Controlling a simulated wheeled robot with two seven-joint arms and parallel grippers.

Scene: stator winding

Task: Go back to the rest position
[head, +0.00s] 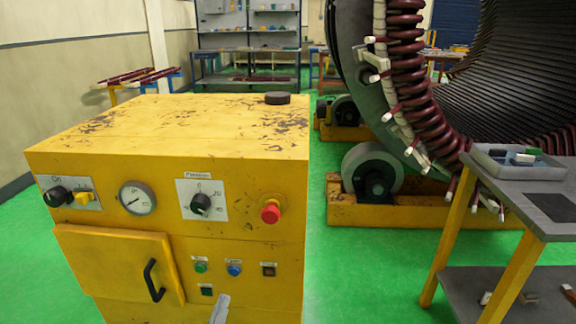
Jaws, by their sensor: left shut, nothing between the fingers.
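Only the tip of my left gripper (220,309) shows, as a grey piece at the bottom edge of the head view. It is in front of the lower part of the yellow control cabinet (275,285), just right of the cabinet's small door. It is shut and empty. Whether it touches the cabinet I cannot tell. My right gripper is not in view.
The cabinet has knobs, a gauge (137,198), a red button (271,210) and a black puck (277,98) on top. A large stator (405,80) stands on rollers behind right. A grey-topped table (510,195) with a tray (490,158) is at right. Green floor between is clear.

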